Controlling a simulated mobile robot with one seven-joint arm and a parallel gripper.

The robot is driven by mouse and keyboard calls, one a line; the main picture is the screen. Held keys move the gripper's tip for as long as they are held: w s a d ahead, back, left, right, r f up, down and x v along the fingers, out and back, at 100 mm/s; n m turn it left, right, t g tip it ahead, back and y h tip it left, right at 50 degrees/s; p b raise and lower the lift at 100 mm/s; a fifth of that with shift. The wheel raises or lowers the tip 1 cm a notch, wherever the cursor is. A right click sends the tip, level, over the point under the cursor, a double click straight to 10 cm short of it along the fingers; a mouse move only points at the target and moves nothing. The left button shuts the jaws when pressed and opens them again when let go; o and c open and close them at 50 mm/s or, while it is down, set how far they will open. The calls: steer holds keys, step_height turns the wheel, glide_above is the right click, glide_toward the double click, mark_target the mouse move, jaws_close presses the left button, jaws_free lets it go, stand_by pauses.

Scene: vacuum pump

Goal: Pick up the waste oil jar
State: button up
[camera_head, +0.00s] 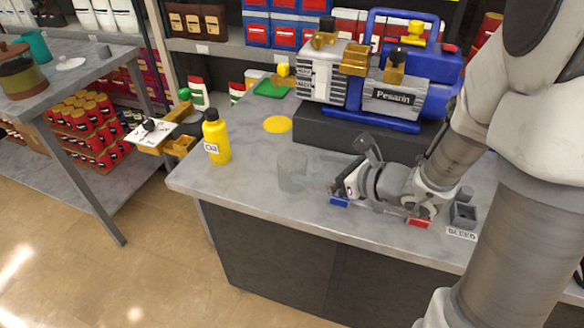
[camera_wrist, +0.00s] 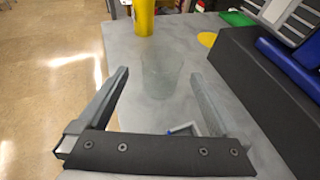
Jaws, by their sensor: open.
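The waste oil jar (camera_head: 292,172) looks like a clear, nearly see-through jar standing upright on the grey counter, left of my gripper (camera_head: 338,190). In the wrist view the jar (camera_wrist: 162,76) stands ahead of my open gripper (camera_wrist: 160,88), and its outline is faint. The fingers point toward the jar, one to each side in that view. Nothing is held between them. I cannot tell whether the fingertips reach alongside the jar.
A yellow oil bottle (camera_head: 216,138) stands left of the jar. A yellow disc (camera_head: 277,124) lies behind it. The blue Pesarin pump (camera_head: 395,95) sits on a dark block (camera_head: 335,132). A BLEED label (camera_head: 461,234) and small blue and red pieces lie near my arm.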

mark_target(283, 161)
steer(key=x, duration=0.6)
steer(key=shift+f+b, duration=0.1)
steer(key=shift+b, duration=0.3)
steer(key=x, duration=0.5)
steer(key=shift+w+f+b, duration=0.15)
steer(key=shift+f+b, duration=0.05)
steer(key=shift+b, duration=0.2)
steer(key=c, duration=1.2)
steer(key=shift+r, duration=0.1)
steer(key=shift+c, duration=0.6)
steer(key=shift+r, duration=0.1)
